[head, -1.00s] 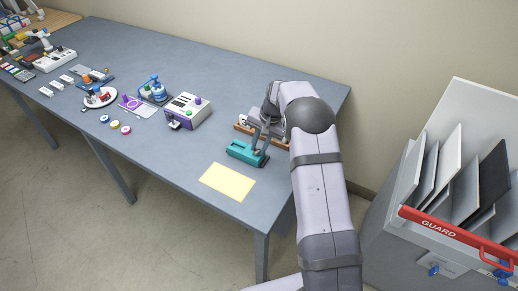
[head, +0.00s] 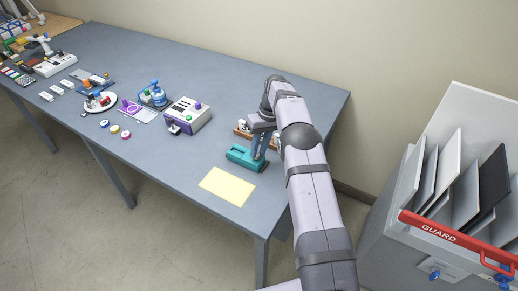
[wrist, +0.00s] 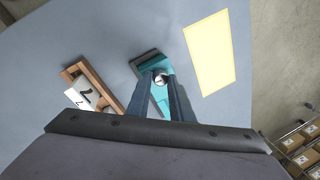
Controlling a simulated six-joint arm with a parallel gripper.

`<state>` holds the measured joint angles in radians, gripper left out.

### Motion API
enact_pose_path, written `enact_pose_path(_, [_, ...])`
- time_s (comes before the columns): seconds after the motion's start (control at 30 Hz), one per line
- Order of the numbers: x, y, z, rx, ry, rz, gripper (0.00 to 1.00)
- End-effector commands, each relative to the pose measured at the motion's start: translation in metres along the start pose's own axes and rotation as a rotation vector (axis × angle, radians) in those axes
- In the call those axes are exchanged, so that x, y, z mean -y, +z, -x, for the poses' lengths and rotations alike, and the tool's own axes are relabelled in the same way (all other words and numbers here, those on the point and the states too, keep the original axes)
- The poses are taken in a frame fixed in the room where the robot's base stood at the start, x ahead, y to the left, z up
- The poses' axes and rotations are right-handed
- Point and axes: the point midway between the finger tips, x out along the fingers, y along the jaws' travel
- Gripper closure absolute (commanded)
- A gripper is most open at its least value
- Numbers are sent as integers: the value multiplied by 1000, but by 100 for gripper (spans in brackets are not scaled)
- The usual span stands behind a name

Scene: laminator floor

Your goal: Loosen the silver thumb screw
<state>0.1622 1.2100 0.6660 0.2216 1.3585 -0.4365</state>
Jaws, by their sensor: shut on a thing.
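The teal fixture (head: 240,156) sits on the blue-grey table, and it also shows in the wrist view (wrist: 165,98). The silver thumb screw (wrist: 159,81) is a small round bright head on the fixture, partly covered by the fingers. My gripper (wrist: 161,77) reaches down to the fixture and is shut on the thumb screw, with a fingertip on either side. In the head view my gripper (head: 259,156) stands over the right part of the fixture. The screw itself cannot be made out there.
A yellow sheet (head: 227,187) lies beside the fixture. A wooden rack (wrist: 97,85) with white numbered pieces stands close on the other side. A white and purple machine (head: 187,115) is to the left. A grey cabinet with a red guard bar (head: 455,237) stands at right.

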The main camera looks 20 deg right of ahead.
Motion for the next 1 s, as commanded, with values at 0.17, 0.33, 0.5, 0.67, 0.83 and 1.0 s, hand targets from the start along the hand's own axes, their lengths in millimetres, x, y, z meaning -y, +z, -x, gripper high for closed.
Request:
enact_pose_path(0.17, [1,-1,1,15,0,71,100])
enact_pose_path(0.33, [1,-1,1,23,-1,104,100])
enact_pose_path(0.5, [1,-2,1,25,0,112,100])
enact_pose_path(0.67, [1,-2,1,25,0,112,100])
enact_pose_path(0.83, [1,-1,1,25,0,111,66])
enact_pose_path(1.0, [1,-1,0,25,0,111,61])
